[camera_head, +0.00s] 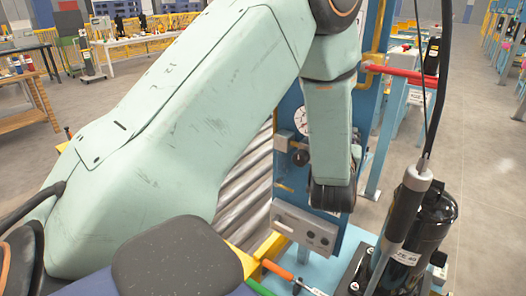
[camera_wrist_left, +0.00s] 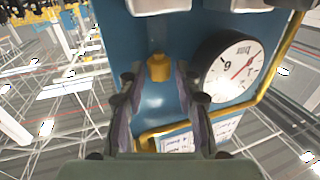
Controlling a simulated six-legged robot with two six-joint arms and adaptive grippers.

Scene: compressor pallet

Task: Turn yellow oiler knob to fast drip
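The yellow oiler knob (camera_wrist_left: 159,67) stands out from a blue panel (camera_wrist_left: 160,105) in the left wrist view. My left gripper (camera_wrist_left: 159,80) is open, with one finger on each side of the knob. Blue panel shows between each finger and the knob, so they look apart. In the head view my left arm covers much of the blue panel (camera_head: 290,107), and I cannot make out the knob or the left fingertips there. My right gripper is not in view.
A white dial gauge (camera_wrist_left: 232,67) sits close to the right finger, with a yellow pipe (camera_wrist_left: 279,62) beside it. In the head view a grey box (camera_head: 304,229) is low on the panel, a red pipe (camera_head: 405,74) runs right, and a black cylinder (camera_head: 430,228) stands front right.

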